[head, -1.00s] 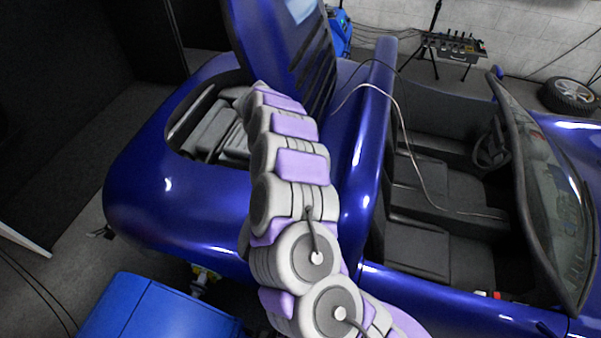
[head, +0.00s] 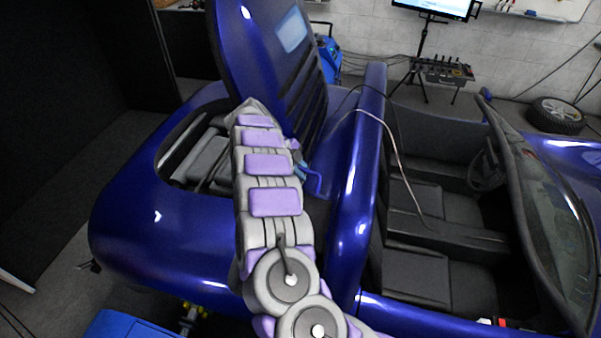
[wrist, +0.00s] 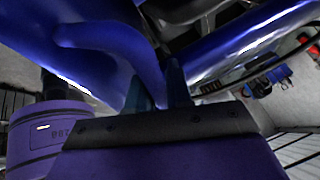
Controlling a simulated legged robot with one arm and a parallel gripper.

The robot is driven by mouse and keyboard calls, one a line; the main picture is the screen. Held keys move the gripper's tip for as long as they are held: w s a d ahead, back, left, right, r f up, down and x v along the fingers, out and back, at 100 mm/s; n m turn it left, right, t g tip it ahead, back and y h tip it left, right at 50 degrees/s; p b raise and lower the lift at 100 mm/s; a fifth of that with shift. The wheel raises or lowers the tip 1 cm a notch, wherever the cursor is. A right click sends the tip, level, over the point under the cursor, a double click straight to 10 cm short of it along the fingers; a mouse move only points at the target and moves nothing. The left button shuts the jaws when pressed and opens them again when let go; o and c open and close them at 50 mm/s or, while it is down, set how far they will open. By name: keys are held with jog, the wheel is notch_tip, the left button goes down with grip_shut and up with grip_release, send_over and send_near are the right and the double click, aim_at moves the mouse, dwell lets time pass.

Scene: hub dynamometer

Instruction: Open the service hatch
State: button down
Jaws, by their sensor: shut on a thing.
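The service hatch (head: 262,62) is a glossy blue panel with dark louvres. It stands steeply raised over the rear of the blue car, and its top runs out of the head view. The opening (head: 200,150) beneath it is uncovered, with grey parts inside. A curved blue handle (head: 316,182) shows beside my arm, low by the louvred side. My gripper (head: 300,170) is mostly hidden behind my arm in the head view. In the wrist view my gripper (wrist: 158,90) has its two fingers closed on the blue handle (wrist: 148,52).
The open cockpit (head: 430,220) lies to the right, with a thin cable (head: 395,150) draped over it. A blue machine (head: 328,55) and a stand with a mixer-like box (head: 442,70) are behind. A blue case (head: 125,325) sits at the lower left. A tyre (head: 557,112) lies far right.

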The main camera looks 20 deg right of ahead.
jog(key=c, duration=1.4)
grip_release()
jog(key=shift+a, duration=0.1)
jog(key=p+v, duration=0.3)
jog(key=v, duration=1.4)
jog(key=shift+a, duration=0.25)
jog(key=shift+w, duration=0.1)
jog(key=shift+r, duration=0.1)
